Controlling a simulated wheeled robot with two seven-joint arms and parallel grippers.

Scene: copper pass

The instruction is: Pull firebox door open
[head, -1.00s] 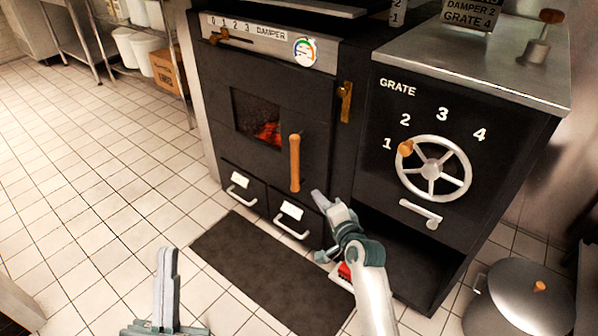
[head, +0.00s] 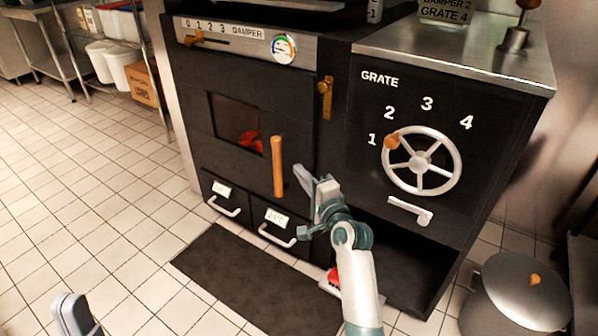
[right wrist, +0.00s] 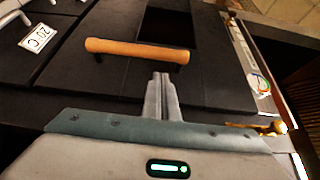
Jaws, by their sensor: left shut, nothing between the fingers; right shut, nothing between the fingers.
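The black firebox door (head: 250,165) has a small window with orange embers behind it and looks shut, flush with the stove front. Its upright wooden handle (head: 277,166) is on the door's right part; it also shows in the right wrist view (right wrist: 135,50), lying across the picture. My right gripper (head: 304,175) is shut and empty, just right of the handle's lower half. In the right wrist view its closed fingertips (right wrist: 161,77) point at the handle with a small gap visible. My left gripper (head: 66,300) is shut and empty, low at the left, far from the door.
Two drawers with metal pulls (head: 278,235) sit below the door. A brass latch (head: 325,98) is at its upper right. The grate wheel (head: 421,162) is to the right. A dark mat (head: 235,275) lies in front; a lidded pot (head: 515,300) stands lower right.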

